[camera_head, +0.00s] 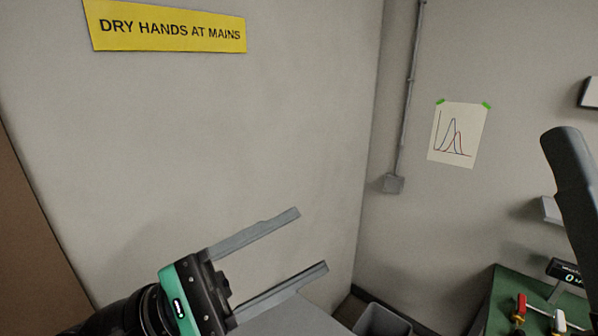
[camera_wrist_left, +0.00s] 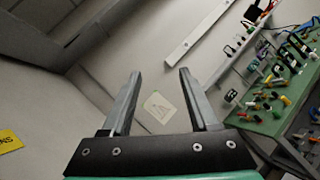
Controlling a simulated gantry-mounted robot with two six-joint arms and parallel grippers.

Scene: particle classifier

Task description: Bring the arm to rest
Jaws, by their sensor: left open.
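My left gripper (camera_head: 312,238) is raised in front of the bare grey wall, in the lower middle of the head view. Its two grey fingers are wide apart with nothing between them. It also shows in the left wrist view (camera_wrist_left: 160,72), open and empty, with the paper with a drawn curve (camera_wrist_left: 160,107) on the wall beyond. My right gripper does not show in either view.
A green-topped bench (camera_head: 505,290) with red and yellow parts is at the lower right. A grey bin (camera_head: 380,321) stands on the floor near the wall corner. A yellow sign (camera_head: 165,27) is on the left wall. The space around the left fingers looks clear.

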